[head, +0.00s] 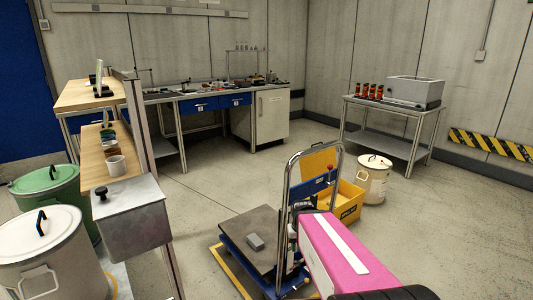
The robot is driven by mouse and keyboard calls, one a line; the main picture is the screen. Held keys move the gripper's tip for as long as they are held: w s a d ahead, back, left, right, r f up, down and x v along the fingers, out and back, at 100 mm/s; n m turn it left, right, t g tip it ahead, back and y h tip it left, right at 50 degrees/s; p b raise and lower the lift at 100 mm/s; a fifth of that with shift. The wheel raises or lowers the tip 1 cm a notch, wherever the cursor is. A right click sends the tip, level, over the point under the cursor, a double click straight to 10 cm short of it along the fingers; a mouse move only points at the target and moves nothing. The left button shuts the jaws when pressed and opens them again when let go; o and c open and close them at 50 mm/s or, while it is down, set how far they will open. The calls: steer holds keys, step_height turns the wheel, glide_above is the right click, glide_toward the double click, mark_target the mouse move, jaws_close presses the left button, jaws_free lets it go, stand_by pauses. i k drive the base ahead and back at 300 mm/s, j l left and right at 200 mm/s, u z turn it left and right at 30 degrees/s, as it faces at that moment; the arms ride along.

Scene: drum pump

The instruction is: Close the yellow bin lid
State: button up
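The yellow bin (350,206) stands on the floor right of centre, behind the handle of a lift cart. Its yellow lid (318,159) appears raised, standing up at the back of the bin. The cart's handle and a blue panel hide part of the bin and lid. My pink arm reaches in from the lower right, in front of the bin. My gripper (300,206) seems to be the dark part at the arm's far end, close to the cart handle in the picture. Its fingers are too small and hidden to tell open from shut. I see no contact with the lid.
The lift cart (250,235), with a grey block on its platform, stands left of my arm. A cream drum (372,182) stands right behind the bin. A metal table (394,108) stands at the back right. Open floor lies left of the cart and right of the drum.

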mark_target(312, 165)
steer(key=i+l+u, duration=0.3)
steer(key=l, duration=1.25)
steer(key=l+u, duration=0.3)
steer(key=l, duration=1.2)
